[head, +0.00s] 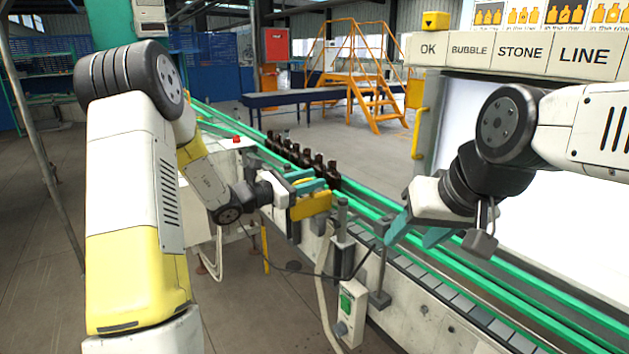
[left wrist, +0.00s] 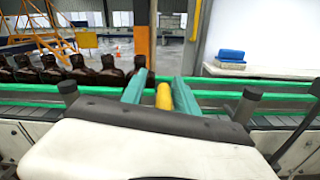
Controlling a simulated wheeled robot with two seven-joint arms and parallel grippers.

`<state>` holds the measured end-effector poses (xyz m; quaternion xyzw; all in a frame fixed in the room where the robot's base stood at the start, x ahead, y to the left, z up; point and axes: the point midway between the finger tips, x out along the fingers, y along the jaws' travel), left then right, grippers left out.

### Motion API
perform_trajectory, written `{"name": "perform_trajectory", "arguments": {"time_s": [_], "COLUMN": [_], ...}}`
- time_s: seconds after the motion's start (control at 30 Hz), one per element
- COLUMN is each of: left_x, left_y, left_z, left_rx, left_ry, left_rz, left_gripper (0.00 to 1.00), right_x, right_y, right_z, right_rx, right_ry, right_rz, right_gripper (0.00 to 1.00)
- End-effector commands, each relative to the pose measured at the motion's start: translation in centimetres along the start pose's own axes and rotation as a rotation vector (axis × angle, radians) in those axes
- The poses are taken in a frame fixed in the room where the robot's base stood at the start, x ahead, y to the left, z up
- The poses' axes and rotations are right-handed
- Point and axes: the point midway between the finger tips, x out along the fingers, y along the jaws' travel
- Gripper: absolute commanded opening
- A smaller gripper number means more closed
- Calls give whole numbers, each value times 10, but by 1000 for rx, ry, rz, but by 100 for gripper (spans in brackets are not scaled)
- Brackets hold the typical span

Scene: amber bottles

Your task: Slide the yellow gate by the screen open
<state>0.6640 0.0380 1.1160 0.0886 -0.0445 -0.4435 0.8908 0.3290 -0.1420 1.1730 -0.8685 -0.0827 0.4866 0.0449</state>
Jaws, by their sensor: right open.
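The yellow gate (head: 312,206) shows as a yellow plate at the near side of the green-railed conveyor, left of the screen. My left gripper (head: 303,184) is at the gate and covers part of it. In the left wrist view a yellow rounded bar (left wrist: 163,96) lies between the two teal fingers of my left gripper (left wrist: 160,92). It is close to the right finger; whether both fingers press on it is unclear. My right gripper (head: 417,232) is open and empty above the conveyor, in front of the screen (head: 560,170).
Several dark amber bottles (head: 320,163) stand in a row on the conveyor just behind the left gripper. Green rails (head: 480,272) run along the belt. A control box (head: 348,312) hangs at the near side. A yellow handle (head: 418,134) is on the screen's cabinet.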

Motion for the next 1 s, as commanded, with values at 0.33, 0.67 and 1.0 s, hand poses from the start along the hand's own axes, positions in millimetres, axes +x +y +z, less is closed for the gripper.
{"name": "perform_trajectory", "arguments": {"time_s": [0.33,0.67,1.0], "left_x": [-17,-69,-78], "left_y": [-1,0,0], "left_z": [-1,0,0], "left_rx": [-2,-1,-1], "left_ry": [2,0,0], "left_rz": [-2,0,-1], "left_gripper": [36,36,36], "right_x": [0,0,0], "right_y": [0,0,0], "right_z": [0,0,0], "right_rx": [0,0,0], "right_ry": [0,0,0], "right_rz": [0,0,0], "right_gripper": [50,50,50]}}
